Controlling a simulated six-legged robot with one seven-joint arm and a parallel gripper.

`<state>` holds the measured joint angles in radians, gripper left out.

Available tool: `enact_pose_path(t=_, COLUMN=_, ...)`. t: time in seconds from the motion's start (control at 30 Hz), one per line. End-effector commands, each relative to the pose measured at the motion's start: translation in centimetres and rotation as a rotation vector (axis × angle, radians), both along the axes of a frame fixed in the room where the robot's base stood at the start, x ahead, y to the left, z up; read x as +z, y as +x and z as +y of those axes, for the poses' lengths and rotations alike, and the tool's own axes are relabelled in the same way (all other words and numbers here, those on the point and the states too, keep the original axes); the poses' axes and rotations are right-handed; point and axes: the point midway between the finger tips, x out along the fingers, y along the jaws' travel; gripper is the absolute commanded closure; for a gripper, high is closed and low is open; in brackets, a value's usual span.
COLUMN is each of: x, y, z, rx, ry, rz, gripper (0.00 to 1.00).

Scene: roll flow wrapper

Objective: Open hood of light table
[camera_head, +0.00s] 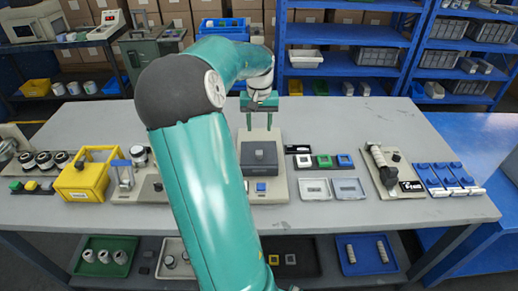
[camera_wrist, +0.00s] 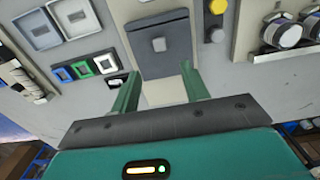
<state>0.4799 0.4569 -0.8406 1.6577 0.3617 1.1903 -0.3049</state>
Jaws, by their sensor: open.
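The light table (camera_head: 281,182) is a pale base plate on the workbench with a dark grey hood (camera_head: 263,155) on it. The hood looks closed and has a small knob-like tab on top. In the wrist view the hood (camera_wrist: 165,48) and its tab (camera_wrist: 158,45) show just ahead of the fingers. My gripper (camera_head: 259,122) is open and empty, at the hood's far side in the head view.
Small coloured frames (camera_head: 325,161) and two clear trays (camera_head: 348,188) lie right of the light table. A yellow bin (camera_head: 82,183) and a lever device stand left. A roller device (camera_head: 385,172) and blue-handled tools are farther right. Blue shelves (camera_head: 345,35) stand behind the bench.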

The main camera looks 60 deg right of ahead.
Motion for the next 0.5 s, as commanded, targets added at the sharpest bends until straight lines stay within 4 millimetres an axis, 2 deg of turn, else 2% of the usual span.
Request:
enact_pose_path(t=0.03, x=-1.1, y=0.0, z=0.0, rx=0.000, ry=0.003, rz=0.003, gripper=0.55)
enact_pose_path(t=0.3, x=-6.5, y=0.0, z=0.1, rx=0.000, ry=0.003, rz=0.004, gripper=0.55)
enact_pose_path(t=0.5, x=-9.6, y=0.0, z=0.1, rx=0.001, ry=0.001, rz=0.002, gripper=0.55)
